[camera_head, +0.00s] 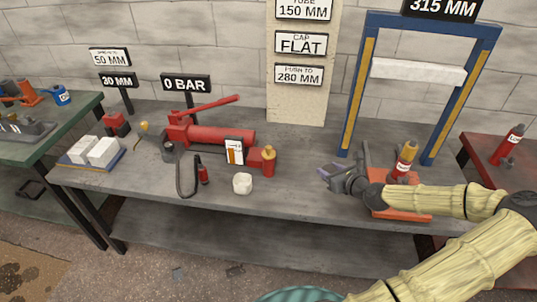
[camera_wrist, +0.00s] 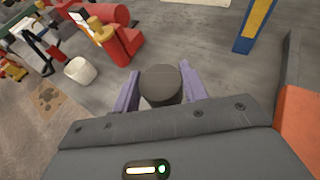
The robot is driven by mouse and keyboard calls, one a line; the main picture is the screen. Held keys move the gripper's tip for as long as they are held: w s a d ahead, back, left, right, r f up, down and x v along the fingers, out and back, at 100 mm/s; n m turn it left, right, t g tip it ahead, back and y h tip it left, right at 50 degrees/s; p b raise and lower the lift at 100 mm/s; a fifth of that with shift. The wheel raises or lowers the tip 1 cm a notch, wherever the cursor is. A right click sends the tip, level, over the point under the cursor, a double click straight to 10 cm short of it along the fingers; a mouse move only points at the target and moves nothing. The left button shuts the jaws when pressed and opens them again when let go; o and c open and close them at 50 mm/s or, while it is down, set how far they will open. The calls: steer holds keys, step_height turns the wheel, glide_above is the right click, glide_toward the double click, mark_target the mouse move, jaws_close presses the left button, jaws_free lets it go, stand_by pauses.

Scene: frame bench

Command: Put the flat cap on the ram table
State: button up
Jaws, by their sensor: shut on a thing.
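My gripper (camera_wrist: 160,88) is shut on a dark grey round piece with a flat top (camera_wrist: 161,82), which looks like the flat cap. It sits between the two purple fingers. In the head view my gripper (camera_head: 330,177) is over the bench, left of the blue and yellow press frame (camera_head: 357,92); the held piece cannot be made out there. An orange base (camera_head: 412,215) lies at the foot of the frame, partly behind my arm. A red and yellow cylinder (camera_head: 405,163) stands there. I cannot tell which part is the ram table.
A red hand pump (camera_head: 225,138) stands on the grey bench (camera_head: 300,190), with a small white pot (camera_head: 242,184) in front. White blocks (camera_head: 95,150) lie on a tray at left. Bench between pot and gripper is clear.

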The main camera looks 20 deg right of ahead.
glide_above(324, 196)
steer(key=shift+s+f+b, duration=0.1)
steer(key=shift+f+b, duration=0.3)
steer(key=shift+f, duration=2.75)
steer(key=shift+f, duration=1.9)
steer(key=o, duration=1)
steer(key=shift+f, duration=0.1)
steer(key=shift+o, duration=0.2)
